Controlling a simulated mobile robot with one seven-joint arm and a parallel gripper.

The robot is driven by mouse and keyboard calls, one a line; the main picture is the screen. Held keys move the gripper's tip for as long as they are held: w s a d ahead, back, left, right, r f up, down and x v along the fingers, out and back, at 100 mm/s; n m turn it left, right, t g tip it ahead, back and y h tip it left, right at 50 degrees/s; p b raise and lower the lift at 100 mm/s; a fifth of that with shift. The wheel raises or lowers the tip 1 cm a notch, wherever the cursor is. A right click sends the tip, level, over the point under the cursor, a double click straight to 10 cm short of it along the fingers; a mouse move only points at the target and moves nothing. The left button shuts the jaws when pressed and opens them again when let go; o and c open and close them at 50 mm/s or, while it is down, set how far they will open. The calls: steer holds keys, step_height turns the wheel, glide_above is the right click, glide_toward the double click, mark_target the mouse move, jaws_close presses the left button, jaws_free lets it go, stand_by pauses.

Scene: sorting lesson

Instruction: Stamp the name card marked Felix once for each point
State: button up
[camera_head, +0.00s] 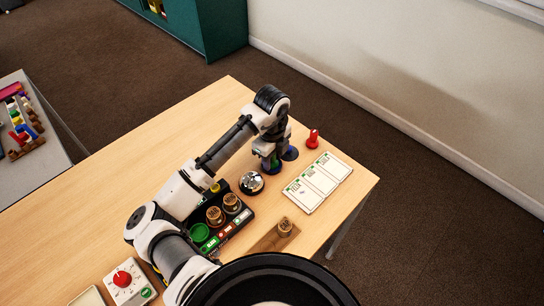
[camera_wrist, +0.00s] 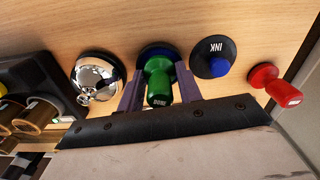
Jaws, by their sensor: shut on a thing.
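My gripper (camera_wrist: 158,88) is shut on a green stamp (camera_wrist: 158,82), with one finger on each side of its handle. The stamp is upright over a round dark pad with a blue face (camera_wrist: 158,52); I cannot tell if they touch. In the head view my gripper (camera_head: 271,160) is at the far part of the table, left of the name cards. The white name cards (camera_head: 318,182) lie side by side with green marks along their far edges. Their names are too small to read surely, so I cannot tell which is Felix.
A black INK lid (camera_wrist: 208,50) with a blue knob lies right of the pad. A red stamp (camera_head: 312,140) stands beyond it. A silver bell (camera_head: 251,183) is close on the left. A black tray (camera_head: 238,222) and a wooden holder (camera_head: 268,240) are nearer.

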steer(key=shift+r+p, duration=2.55)
steer(key=shift+r, duration=0.95)
steer(key=shift+f, duration=0.1)
